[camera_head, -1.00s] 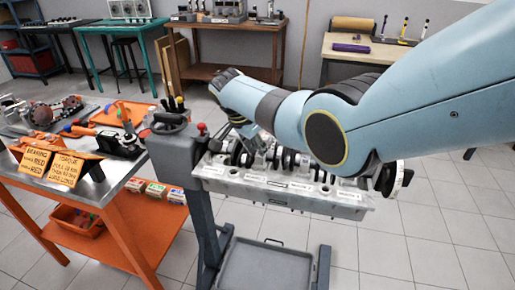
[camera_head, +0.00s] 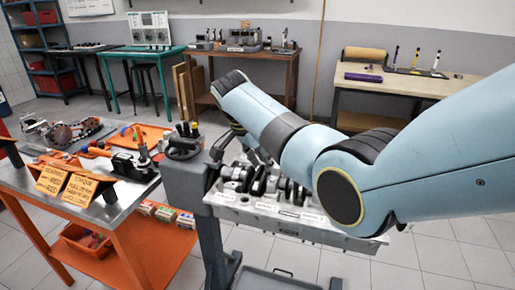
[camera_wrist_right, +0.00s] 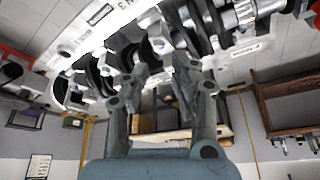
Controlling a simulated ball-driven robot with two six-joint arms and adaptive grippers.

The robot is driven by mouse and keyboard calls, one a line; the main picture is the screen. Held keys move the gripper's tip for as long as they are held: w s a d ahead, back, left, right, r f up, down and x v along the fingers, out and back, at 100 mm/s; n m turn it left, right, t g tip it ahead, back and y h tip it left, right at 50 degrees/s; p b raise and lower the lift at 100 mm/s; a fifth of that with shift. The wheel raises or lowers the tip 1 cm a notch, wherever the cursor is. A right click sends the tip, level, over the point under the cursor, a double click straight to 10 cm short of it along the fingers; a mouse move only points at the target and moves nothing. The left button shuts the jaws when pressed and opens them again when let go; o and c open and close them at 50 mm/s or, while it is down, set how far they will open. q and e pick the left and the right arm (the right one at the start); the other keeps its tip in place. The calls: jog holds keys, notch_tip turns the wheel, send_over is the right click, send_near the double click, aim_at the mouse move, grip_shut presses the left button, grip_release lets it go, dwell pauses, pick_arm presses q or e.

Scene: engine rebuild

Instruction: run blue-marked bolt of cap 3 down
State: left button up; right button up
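The grey engine block (camera_head: 300,222) sits on a stand with the dark and silver crankshaft (camera_head: 290,188) lying along its top. White labels show on its near side. In the right wrist view the crankshaft (camera_wrist_right: 215,28) and the block's labelled edge (camera_wrist_right: 75,42) fill the top. My right gripper (camera_head: 242,150) is above the left part of the block, partly hidden behind its own wrist. In the wrist view my right gripper (camera_wrist_right: 158,78) has its two fingers apart, with nothing seen between them. Cap 3 and a blue-marked bolt cannot be made out. My left gripper is not in view.
My right arm covers the block's right part. Open floor lies in front.

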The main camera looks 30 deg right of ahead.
jog(key=v, duration=0.5)
jog(key=shift+r, duration=0.2)
jog(key=shift+f, duration=0.1)
